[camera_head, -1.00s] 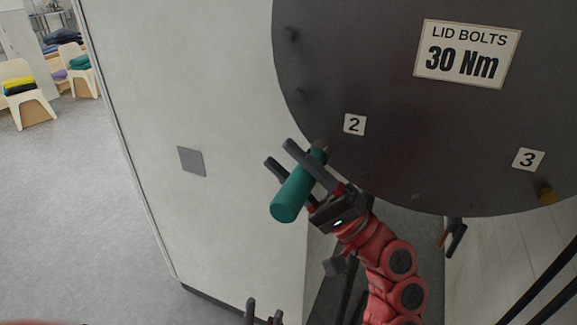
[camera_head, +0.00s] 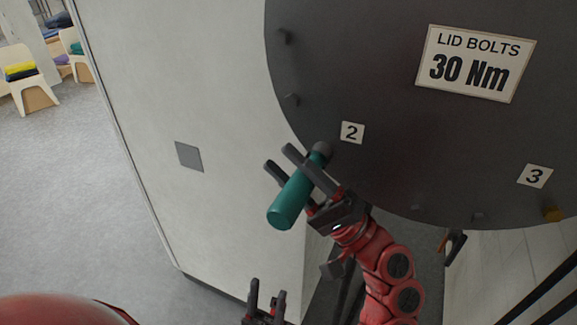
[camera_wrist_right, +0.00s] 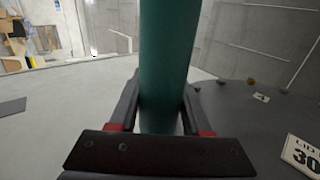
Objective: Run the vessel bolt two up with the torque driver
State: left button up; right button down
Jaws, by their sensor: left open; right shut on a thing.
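The teal torque driver (camera_head: 291,199) is in my right gripper (camera_head: 279,158), which is shut around its handle. Its grey head (camera_head: 321,151) is at the rim of the dark round lid (camera_head: 400,150), just below and left of the label 2 (camera_head: 352,133). The head covers the bolt spot there, so I cannot see bolt two or tell whether the head is seated on it. In the right wrist view the teal handle (camera_wrist_right: 165,60) stands between the two fingers. My left gripper (camera_head: 266,296) is open and empty at the bottom of the head view.
A lid sign (camera_head: 474,64) reads 30 Nm. A pale wall panel (camera_head: 180,80) stands left of the lid. Open floor (camera_head: 60,200) and chairs (camera_head: 27,82) lie farther left.

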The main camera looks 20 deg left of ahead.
aim_at(278, 197)
jog(key=shift+s+r, duration=0.1)
jog(key=shift+s, duration=0.1)
jog(key=shift+w, duration=0.2)
jog(key=shift+w+t+b, duration=0.15)
jog(key=shift+t+b, duration=0.15)
jog(key=shift+b, duration=0.05)
dwell(1.8)
dwell(0.8)
jog(key=shift+s+p, duration=0.35)
jog(key=shift+s, duration=0.15)
jog(key=shift+s+r, duration=0.1)
jog(key=shift+s, duration=0.7)
jog(key=shift+s+a+p, duration=0.1)
jog(key=shift+s+p, duration=0.75)
jog(key=shift+s, duration=0.8)
